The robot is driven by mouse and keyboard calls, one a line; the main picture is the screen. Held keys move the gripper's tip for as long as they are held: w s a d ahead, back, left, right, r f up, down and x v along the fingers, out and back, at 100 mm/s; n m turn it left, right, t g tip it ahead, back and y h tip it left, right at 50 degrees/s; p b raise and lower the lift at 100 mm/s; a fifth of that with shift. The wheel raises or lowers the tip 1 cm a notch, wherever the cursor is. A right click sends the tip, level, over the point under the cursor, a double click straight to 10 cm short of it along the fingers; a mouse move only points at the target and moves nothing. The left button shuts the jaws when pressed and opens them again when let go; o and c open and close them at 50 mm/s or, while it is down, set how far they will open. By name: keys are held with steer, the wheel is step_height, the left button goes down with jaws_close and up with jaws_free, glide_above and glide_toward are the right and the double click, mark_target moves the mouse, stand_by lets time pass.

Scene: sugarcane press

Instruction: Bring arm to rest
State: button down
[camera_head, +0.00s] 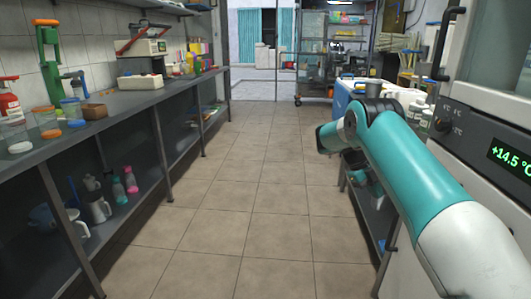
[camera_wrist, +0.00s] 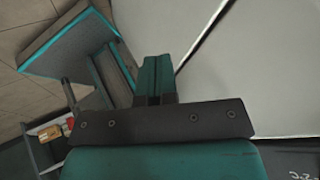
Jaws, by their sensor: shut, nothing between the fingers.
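My arm stretches in from the lower right of the head view, with teal and white links and a dark joint at its far end. It is bent, and the part past the joint is mostly hidden behind the link. My gripper (camera_wrist: 155,80) shows in the wrist view with its two teal fingers together and nothing between them. A pale flat panel lies close to the right of the fingers. I cannot tell whether the fingers touch it.
A white appliance with a temperature display (camera_head: 508,157) stands close at the right, beside my arm. A long grey bench (camera_head: 130,101) with bottles and jars runs along the left. The tiled aisle (camera_head: 225,185) between is clear. A wheeled rack (camera_head: 314,74) stands at the back.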

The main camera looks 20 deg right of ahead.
steer(key=a+r+n+t+y, duration=0.1)
steer(key=a+r+n+t, duration=0.1)
steer(key=a+r+n, duration=0.35)
steer(key=a+r+n+t, duration=0.2)
steer(key=a+r+n, duration=0.1)
steer(key=a+n, duration=0.6)
steer(key=a+r+n+t+y, duration=0.1)
steer(key=a+r+n+t, duration=0.1)
steer(key=a+r+n, duration=0.45)
steer(key=s+a+r+n+y, duration=0.3)
steer(key=s+a+n+y, duration=0.3)
steer(key=s+a+n, duration=1.8)
step_height(320, 180, up, 22)
steer(key=s+p, duration=0.2)
steer(key=p, duration=2)
steer(key=shift+d+y, duration=0.3)
steer(key=shift+d, duration=0.1)
